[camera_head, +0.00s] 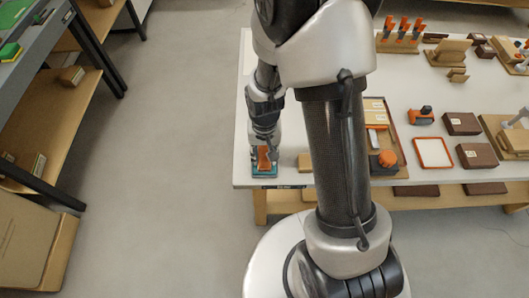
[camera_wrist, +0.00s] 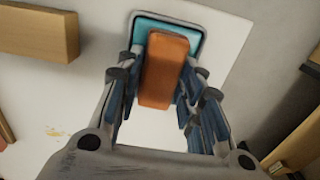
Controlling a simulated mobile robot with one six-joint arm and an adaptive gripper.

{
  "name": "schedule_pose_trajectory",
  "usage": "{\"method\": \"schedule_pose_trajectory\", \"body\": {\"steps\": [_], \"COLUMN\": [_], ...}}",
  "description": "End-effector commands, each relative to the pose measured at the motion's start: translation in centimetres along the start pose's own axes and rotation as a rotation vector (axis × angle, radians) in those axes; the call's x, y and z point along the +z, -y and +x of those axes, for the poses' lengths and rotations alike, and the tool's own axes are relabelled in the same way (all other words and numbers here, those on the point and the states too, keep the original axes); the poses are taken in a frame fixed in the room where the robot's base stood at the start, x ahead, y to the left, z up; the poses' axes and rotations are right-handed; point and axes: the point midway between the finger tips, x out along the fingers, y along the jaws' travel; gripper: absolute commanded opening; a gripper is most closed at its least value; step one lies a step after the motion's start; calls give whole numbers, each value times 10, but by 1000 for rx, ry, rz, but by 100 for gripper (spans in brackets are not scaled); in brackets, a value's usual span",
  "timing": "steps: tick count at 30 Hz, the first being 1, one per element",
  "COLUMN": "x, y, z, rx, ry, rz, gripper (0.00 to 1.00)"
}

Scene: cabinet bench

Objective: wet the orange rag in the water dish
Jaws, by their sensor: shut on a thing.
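The orange rag (camera_wrist: 165,72) is a folded block between my gripper's fingers in the wrist view; in the head view the orange rag (camera_head: 263,158) shows below my wrist. My gripper (camera_wrist: 163,88) is shut on it. The water dish (camera_wrist: 208,22) is a shallow dish with a grey rim and blue-green inside. In the head view the water dish (camera_head: 258,174) sits at the table's front left corner. The rag overlaps the dish in both views; I cannot tell whether it touches the water.
A wooden block (camera_wrist: 40,32) lies on the white table (camera_head: 248,118) near the dish. A wooden tray (camera_head: 400,158) with tools is further right, with dark brown boxes (camera_head: 462,124) beyond it. The table's front and left edges are close to the dish.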

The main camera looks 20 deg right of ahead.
Motion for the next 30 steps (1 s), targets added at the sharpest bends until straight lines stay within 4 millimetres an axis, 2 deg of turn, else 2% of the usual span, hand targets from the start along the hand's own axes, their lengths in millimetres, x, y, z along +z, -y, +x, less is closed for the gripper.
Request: {"method": "schedule_pose_trajectory", "body": {"steps": [8,30], "x": [2,0], "y": [0,0], "z": [-1,-61], "rx": [1,0], "ry": [4,1], "rz": [0,0], "gripper": [15,15]}}
